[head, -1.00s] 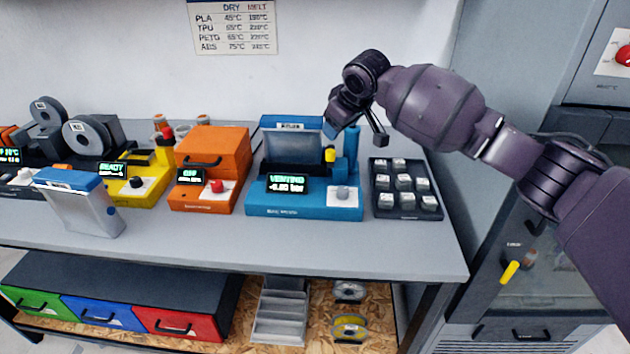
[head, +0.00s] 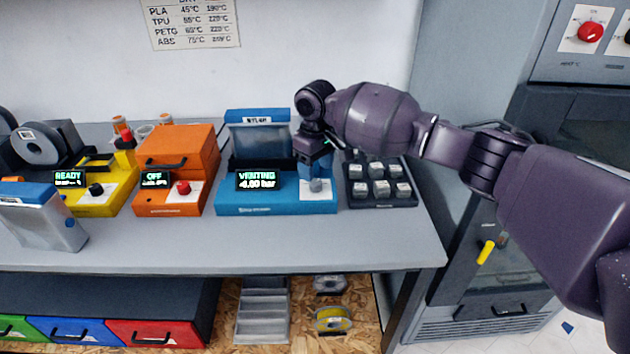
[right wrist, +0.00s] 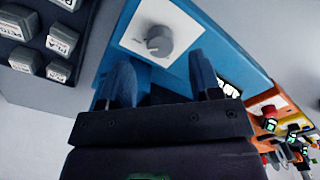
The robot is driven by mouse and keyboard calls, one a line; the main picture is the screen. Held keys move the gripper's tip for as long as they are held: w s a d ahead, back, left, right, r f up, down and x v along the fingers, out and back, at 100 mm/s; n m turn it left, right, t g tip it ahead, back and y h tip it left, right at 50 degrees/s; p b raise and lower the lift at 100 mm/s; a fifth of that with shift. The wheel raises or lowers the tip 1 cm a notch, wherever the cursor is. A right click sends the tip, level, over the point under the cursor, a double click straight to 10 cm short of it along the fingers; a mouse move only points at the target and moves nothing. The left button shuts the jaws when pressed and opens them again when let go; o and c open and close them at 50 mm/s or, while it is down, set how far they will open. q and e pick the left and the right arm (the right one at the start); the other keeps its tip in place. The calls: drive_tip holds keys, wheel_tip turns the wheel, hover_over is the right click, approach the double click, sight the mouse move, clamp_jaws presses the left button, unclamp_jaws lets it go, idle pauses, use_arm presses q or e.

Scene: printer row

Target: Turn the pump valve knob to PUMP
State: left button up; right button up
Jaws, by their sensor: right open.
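The blue pump unit (head: 228,200) stands on the bench in the head view, its display (head: 257,181) reading VENTING in green with a blurred bar figure below. The grey pump valve knob (head: 316,186) sits on a white plate at the unit's front right; it also shows in the right wrist view (right wrist: 158,40). My right gripper (head: 314,160) is just above the knob, pointing down at it. In the right wrist view, its two fingers (right wrist: 160,62) are spread and empty, with the knob beyond the gap and apart from them. My left gripper is out of view.
A dark tray (head: 383,203) of labelled blocks stands close to the unit's right. An orange box unit (head: 172,204) with a red knob is to its left. The bench front (head: 240,248) is clear.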

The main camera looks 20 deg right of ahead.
sight(316, 182)
drive_tip(key=shift+f+b, duration=0.3)
drive_tip(key=shift+f, duration=1.85)
drive_tip(key=c, duration=0.9)
drive_tip(key=shift+c, duration=0.2)
